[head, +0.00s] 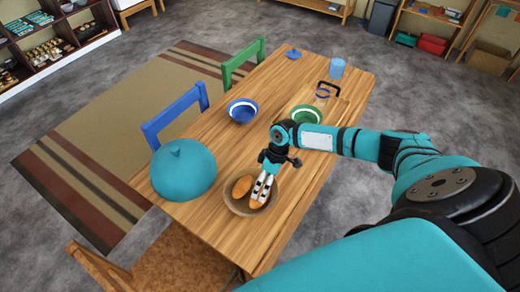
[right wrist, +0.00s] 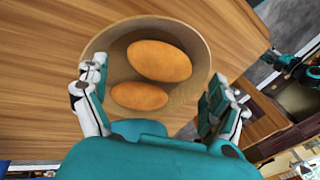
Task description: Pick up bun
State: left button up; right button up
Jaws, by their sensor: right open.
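Two oval orange-brown buns lie side by side in a brown bowl (head: 236,211) near the front end of the wooden table. In the head view one bun (head: 242,186) shows clear on the left, and the other (head: 259,204) is partly covered by my right gripper (head: 262,188). In the right wrist view the bowl (right wrist: 203,62) holds a larger-looking bun (right wrist: 160,60) and a smaller-looking bun (right wrist: 139,96). My right gripper (right wrist: 158,98) is open over the bowl, fingers at either side of the buns, with nothing held.
A teal dome lid (head: 184,172) stands left of the bowl. Blue (head: 175,115) and green (head: 243,62) chairs line the left side. Bare tabletop (head: 285,85) lies between.

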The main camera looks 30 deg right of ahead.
aim_at(261, 192)
jog(key=x, duration=0.4)
jog(key=shift+w+a+p, duration=0.1)
jog(key=shift+a+p, duration=0.05)
jog(key=shift+p, duration=0.25)
jog(key=shift+c, duration=0.3)
jog(key=c, duration=0.5)
jog(key=shift+c, duration=0.9)
pick_arm(q)
jog(key=shift+s+a+r, duration=0.1)
jog(key=shift+s+r, duration=0.55)
jog(key=shift+s, duration=0.25)
pick_arm(e)
jog(key=shift+c, duration=1)
